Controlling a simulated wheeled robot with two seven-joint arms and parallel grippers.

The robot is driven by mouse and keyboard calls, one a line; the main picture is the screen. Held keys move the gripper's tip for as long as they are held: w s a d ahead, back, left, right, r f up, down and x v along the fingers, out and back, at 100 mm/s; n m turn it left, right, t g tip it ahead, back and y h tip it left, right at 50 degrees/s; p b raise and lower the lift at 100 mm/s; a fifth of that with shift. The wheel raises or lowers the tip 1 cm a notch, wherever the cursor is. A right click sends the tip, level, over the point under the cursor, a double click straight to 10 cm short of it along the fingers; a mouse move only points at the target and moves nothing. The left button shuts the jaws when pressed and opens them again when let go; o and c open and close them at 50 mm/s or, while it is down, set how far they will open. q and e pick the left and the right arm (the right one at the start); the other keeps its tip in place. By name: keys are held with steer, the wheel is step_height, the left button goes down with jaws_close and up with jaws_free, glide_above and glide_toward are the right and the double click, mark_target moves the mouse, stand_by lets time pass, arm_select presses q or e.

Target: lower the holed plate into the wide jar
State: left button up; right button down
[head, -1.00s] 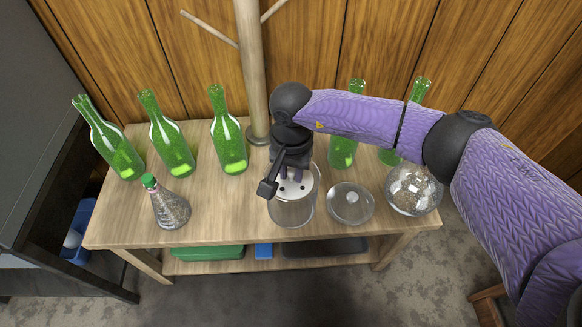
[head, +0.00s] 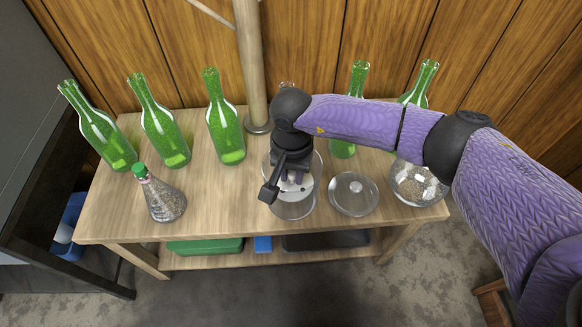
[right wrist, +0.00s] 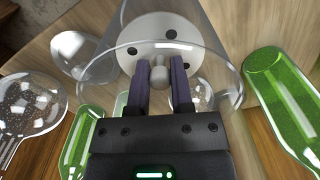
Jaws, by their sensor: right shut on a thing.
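The holed plate (head: 299,187) is a white disc with dark holes; in the right wrist view (right wrist: 147,50) it has a small round grey knob on its middle. My right gripper (head: 292,178) is shut on this knob; its fingers (right wrist: 160,80) grip it from both sides. The wide jar (head: 294,211) is clear glass and stands near the table's middle. In the right wrist view the jar's rim (right wrist: 100,46) runs around the fingers, and the plate shows beyond it, within the walls. I cannot tell how far the plate is from the bottom. My left gripper is not in view.
A glass lid (head: 353,195) and a round flask (head: 418,187) stand close to the jar's right. A conical flask (head: 163,200) and green bottles (head: 226,135) stand left. More green bottles stand behind right. A wooden post (head: 254,75) rises behind the jar.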

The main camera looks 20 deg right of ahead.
steer(key=shift+f+b, duration=0.3)
steer(key=shift+f, duration=0.45)
steer(key=shift+f, duration=0.1)
steer(key=shift+f+b, duration=0.4)
steer(key=shift+f, duration=0.1)
steer(key=shift+r, duration=0.1)
steer(key=c, duration=0.8)
jaws_free()
steer(key=o, duration=0.4)
steer(key=shift+c, duration=0.2)
